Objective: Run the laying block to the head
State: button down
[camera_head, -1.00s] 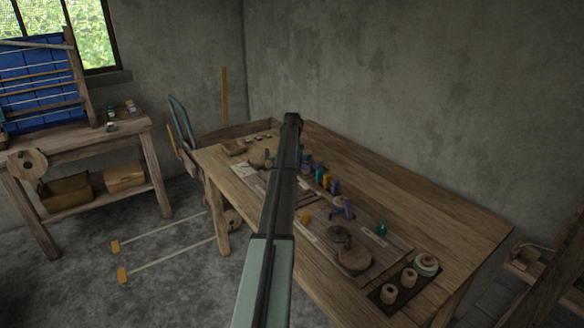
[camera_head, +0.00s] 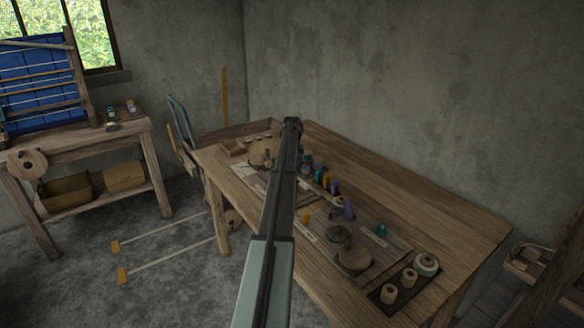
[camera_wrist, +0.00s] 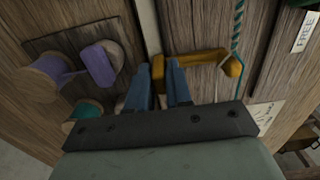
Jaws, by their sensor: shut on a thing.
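In the wrist view my gripper (camera_wrist: 164,80) has its two blue fingers close together at an orange-yellow wooden piece (camera_wrist: 205,61), which looks like the laying block. The fingers are shut on its left part, and their tips hide some of it. A teal twisted cord (camera_wrist: 238,30) runs down to the right end of this piece. The piece lies over a worn wooden board (camera_wrist: 195,25) beside a pale strip. In the head view my arm hides my gripper and the held piece.
In the wrist view, a wooden spool (camera_wrist: 42,80), a purple spool (camera_wrist: 101,64) and a green one (camera_wrist: 87,109) stand left of my fingers. A "FREE" label (camera_wrist: 304,32) is at upper right. The workbench (camera_head: 430,212) has several spools, with bare wood toward the wall.

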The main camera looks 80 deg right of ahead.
dwell(0.4)
jog(key=w+d, duration=0.5)
jog(key=shift+d, duration=0.1)
jog(key=shift+w+d, duration=0.1)
jog(key=shift+w, duration=0.1)
jog(key=c, duration=1.4)
grip_release()
jog(key=shift+d, duration=0.1)
jog(key=shift+o, duration=1.4)
jog(key=shift+r, duration=0.1)
notch_tip(320, 180, up, 14)
